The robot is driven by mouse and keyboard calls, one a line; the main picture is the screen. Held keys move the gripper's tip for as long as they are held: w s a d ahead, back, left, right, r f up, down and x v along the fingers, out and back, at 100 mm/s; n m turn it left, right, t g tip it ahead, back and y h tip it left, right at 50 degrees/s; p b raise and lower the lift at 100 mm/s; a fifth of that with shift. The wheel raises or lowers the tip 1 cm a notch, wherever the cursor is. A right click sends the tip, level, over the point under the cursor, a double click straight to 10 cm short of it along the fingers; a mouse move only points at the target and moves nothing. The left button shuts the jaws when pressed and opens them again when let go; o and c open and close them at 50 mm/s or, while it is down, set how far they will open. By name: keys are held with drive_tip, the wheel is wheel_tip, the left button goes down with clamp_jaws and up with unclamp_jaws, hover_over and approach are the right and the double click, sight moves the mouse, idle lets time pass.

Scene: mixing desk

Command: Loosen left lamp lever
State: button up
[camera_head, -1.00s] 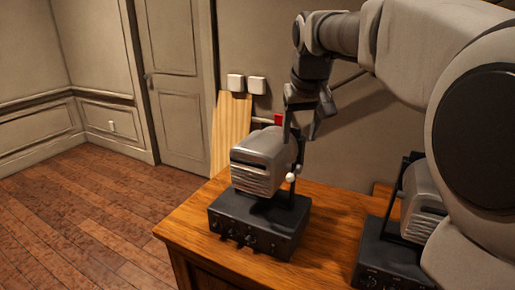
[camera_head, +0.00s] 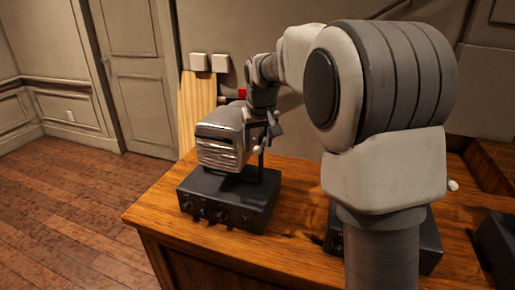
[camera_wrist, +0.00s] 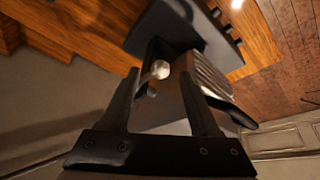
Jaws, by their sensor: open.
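The left lamp (camera_head: 222,140) has a grey ribbed head held in a bracket on a black control box (camera_head: 225,197) at the desk's left end. Its lever has a white ball knob, seen in the wrist view (camera_wrist: 160,69) on the side of the lamp head. My gripper (camera_head: 268,132) is at the right side of the lamp head. In the wrist view its two dark fingers (camera_wrist: 160,85) are apart, and the knob shows between their tips. I cannot tell whether a finger touches the lever or lamp.
My arm hides most of a second lamp's black base (camera_head: 430,245) on the wooden desk (camera_head: 150,212). Another dark box (camera_head: 495,245) stands at the right edge. A wooden board (camera_head: 198,110) leans on the wall behind the left lamp. The floor to the left is clear.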

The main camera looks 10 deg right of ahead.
drive_tip(key=shift+x, duration=1.15)
clamp_jaws()
drive_tip(key=shift+a, duration=0.1)
idle(0.5)
